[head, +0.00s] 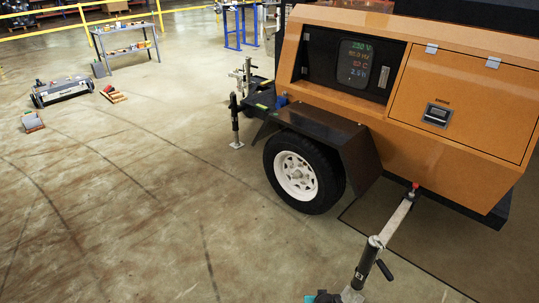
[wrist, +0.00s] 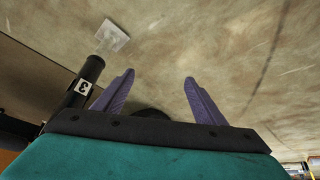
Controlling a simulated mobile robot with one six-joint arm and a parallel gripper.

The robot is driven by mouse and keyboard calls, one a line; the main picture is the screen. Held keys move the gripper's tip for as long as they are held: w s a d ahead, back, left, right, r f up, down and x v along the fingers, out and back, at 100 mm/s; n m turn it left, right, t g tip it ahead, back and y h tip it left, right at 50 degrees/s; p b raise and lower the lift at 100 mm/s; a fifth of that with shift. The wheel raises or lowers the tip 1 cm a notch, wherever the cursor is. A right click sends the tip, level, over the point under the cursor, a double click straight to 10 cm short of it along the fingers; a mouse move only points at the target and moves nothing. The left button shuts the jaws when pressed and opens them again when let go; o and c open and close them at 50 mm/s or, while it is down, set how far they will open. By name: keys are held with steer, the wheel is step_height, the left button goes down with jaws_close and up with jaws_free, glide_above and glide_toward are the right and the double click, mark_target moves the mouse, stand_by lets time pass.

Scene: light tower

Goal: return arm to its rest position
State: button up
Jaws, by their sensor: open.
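My gripper (wrist: 158,88) shows in the wrist view with its two purple fingers spread apart. Nothing is between the fingers; bare concrete floor shows beyond them. A black jack post (wrist: 84,80) marked with a 3 stands just left of the fingers, with a pale square foot (wrist: 112,37) on the floor. In the head view, a small teal and dark part of my arm (head: 322,297) shows at the bottom edge, beside an outrigger jack (head: 368,262) with a black handle. The fingers are not visible there.
The orange light tower trailer (head: 455,75) fills the right side, with a lit display (head: 367,63) and a white-rimmed wheel (head: 296,175). A jack (head: 235,122) stands left of it. A low cart (head: 62,91) and a workbench (head: 125,42) are farther back. The left floor is mostly clear.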

steer(key=s+a+r+g+p, duration=0.1)
steer(key=s+g, duration=1)
steer(key=s, duration=1.1)
steer(key=shift+s+a+r+n+y, duration=0.2)
steer(key=shift+s+a+n+y, duration=0.15)
steer(key=shift+a, duration=0.4)
stand_by(0.6)
